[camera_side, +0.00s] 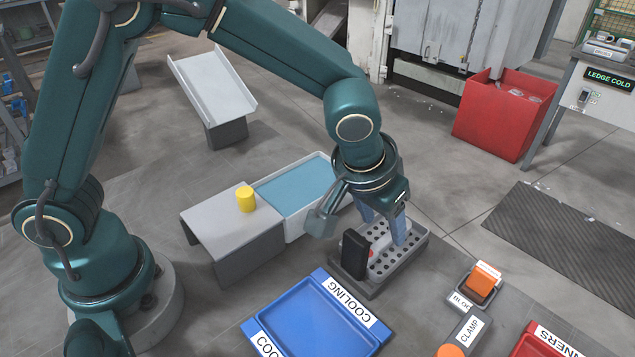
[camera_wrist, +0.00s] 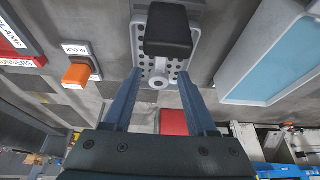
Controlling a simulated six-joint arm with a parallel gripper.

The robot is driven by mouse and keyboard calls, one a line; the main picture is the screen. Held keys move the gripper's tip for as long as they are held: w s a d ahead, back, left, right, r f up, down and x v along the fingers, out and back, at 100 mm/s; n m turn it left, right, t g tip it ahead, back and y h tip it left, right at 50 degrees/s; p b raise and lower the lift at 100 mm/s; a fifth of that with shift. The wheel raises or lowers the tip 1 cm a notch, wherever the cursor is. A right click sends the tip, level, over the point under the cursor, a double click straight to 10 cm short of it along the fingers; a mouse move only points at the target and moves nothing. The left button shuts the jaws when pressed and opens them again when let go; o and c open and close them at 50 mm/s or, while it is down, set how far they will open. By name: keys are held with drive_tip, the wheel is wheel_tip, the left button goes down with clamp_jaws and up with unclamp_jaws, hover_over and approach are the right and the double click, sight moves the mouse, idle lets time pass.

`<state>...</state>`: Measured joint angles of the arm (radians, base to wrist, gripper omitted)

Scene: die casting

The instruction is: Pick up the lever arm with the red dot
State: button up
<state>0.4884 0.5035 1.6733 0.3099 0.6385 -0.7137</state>
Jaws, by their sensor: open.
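In the side view a small red spot (camera_side: 371,253) shows beside an upright black block (camera_side: 354,254) on a grey perforated tray (camera_side: 415,256). I cannot make out the lever arm's full shape there. My gripper (camera_side: 384,232) points down over the tray with its fingers apart. In the wrist view the open gripper (camera_wrist: 158,75) has a pale round part (camera_wrist: 158,82) between its fingertips, with nothing visibly clamped. The black block (camera_wrist: 168,30) stands just beyond it on the perforated tray (camera_wrist: 140,45). No red dot is clear in the wrist view.
A blue cooling tray (camera_side: 268,312) lies in front of the perforated tray. A bath of blue liquid (camera_side: 295,190) and a grey stand with a yellow cylinder (camera_side: 246,199) are to the left. An orange block (camera_side: 484,279) and a clamp label (camera_side: 470,330) are at right.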

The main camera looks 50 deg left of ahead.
sight(387, 239)
drive_tip(key=shift+x, duration=2.05)
clamp_jaws()
drive_tip(key=shift+w, duration=0.1)
